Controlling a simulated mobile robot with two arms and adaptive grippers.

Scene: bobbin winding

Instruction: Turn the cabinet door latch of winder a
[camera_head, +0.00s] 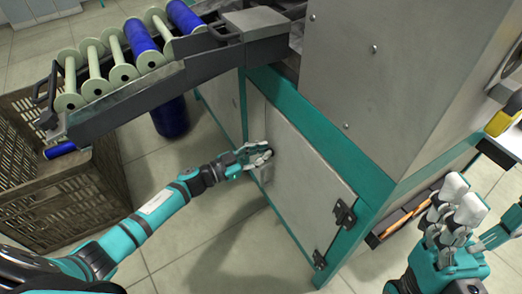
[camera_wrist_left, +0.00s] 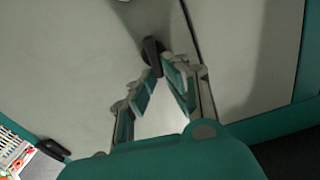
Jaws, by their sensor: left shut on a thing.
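The winder's cabinet door (camera_head: 300,180) is a light grey panel in a teal frame, with dark hinges at its right edge. It looks closed. My left gripper (camera_head: 262,156) is at the door's left edge, and it hides most of the latch in the head view. In the left wrist view the latch (camera_wrist_left: 152,52) is a dark handle on a round base beside the door seam. The fingertips of my left gripper (camera_wrist_left: 165,68) are shut on its lower end. My right gripper (camera_head: 458,205) is off to the right, away from the door, with its fingers apart.
A sloped rack (camera_head: 190,72) with pale green and blue bobbins (camera_head: 140,42) reaches out from the machine above my left arm. A brown slatted crate (camera_head: 60,195) stands below it at the left. An orange-lined recess (camera_head: 405,215) is at the machine's right side. The tiled floor in front is clear.

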